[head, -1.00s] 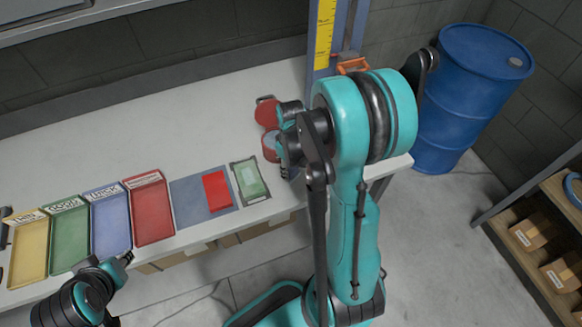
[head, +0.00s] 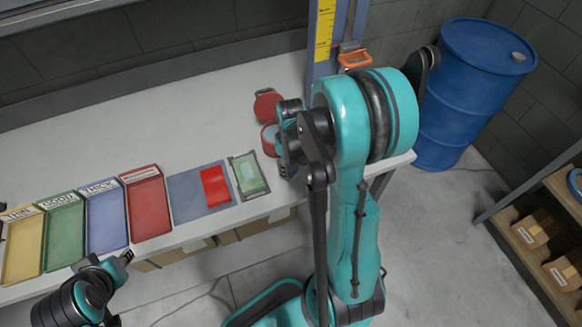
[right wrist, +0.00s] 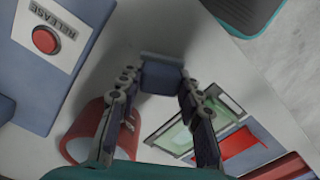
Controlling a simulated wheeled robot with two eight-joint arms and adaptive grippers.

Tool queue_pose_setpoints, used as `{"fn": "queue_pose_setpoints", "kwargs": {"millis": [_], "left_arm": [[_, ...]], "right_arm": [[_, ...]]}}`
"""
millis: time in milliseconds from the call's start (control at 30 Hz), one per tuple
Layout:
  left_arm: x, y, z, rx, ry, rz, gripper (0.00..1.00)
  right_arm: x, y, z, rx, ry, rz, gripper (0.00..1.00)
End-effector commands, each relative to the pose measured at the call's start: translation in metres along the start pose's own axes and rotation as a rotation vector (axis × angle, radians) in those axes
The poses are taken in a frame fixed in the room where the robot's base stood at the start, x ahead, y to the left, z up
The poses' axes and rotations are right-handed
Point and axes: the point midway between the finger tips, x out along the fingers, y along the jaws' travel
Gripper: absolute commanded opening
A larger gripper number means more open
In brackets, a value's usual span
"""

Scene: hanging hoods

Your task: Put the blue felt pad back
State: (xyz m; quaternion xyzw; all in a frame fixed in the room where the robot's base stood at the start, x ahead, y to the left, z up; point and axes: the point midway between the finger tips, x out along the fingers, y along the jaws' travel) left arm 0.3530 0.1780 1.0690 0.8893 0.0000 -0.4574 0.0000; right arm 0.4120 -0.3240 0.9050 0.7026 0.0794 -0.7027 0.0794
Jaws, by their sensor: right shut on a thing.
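My right gripper (right wrist: 158,105) is shut on a small blue-grey block-like piece, which I take for the blue felt pad (right wrist: 162,76). The piece sits between the two fingertips in the right wrist view, above the pale bench top. In the head view my right gripper (head: 284,140) is at the bench's right part, beside two red round pieces, and the held pad cannot be made out there. My left gripper (head: 126,257) is low at the left, off the bench's front edge; its jaws are too small to read.
Beside the right fingers stands a red round piece (right wrist: 85,130). A green framed tray (head: 250,175) and a red sheet (head: 215,186) on a blue-grey mat (head: 185,195) lie nearby. Several labelled coloured trays (head: 150,207) line the front. A RELEASE button (right wrist: 46,40) is near. The bench's back (head: 180,110) is clear.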

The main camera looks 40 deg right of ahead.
Motion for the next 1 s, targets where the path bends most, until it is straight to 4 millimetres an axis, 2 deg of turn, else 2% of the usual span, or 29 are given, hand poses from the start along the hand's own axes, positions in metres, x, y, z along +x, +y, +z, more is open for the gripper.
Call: {"fn": "queue_pose_setpoints", "kwargs": {"millis": [667, 700, 767, 800, 1000], "left_arm": [[0.009, 0.000, 0.007, 0.000, 0.000, 0.000, 0.33], [0.009, 0.000, 0.007, 0.000, 0.000, 0.000, 0.33], [0.009, 0.000, 0.006, 0.000, 0.000, 0.000, 0.33], [0.009, 0.000, 0.006, 0.000, 0.000, 0.000, 0.33], [0.009, 0.000, 0.006, 0.000, 0.000, 0.000, 0.33]], "right_arm": [[0.013, 0.000, 0.000, 0.000, 0.000, 0.000, 0.12], [0.012, 0.000, 0.000, 0.000, 0.000, 0.000, 0.41], [0.012, 0.000, 0.000, 0.000, 0.000, 0.000, 0.56], [0.012, 0.000, 0.000, 0.000, 0.000, 0.000, 0.59], [0.012, 0.000, 0.000, 0.000, 0.000, 0.000, 0.59]]}}
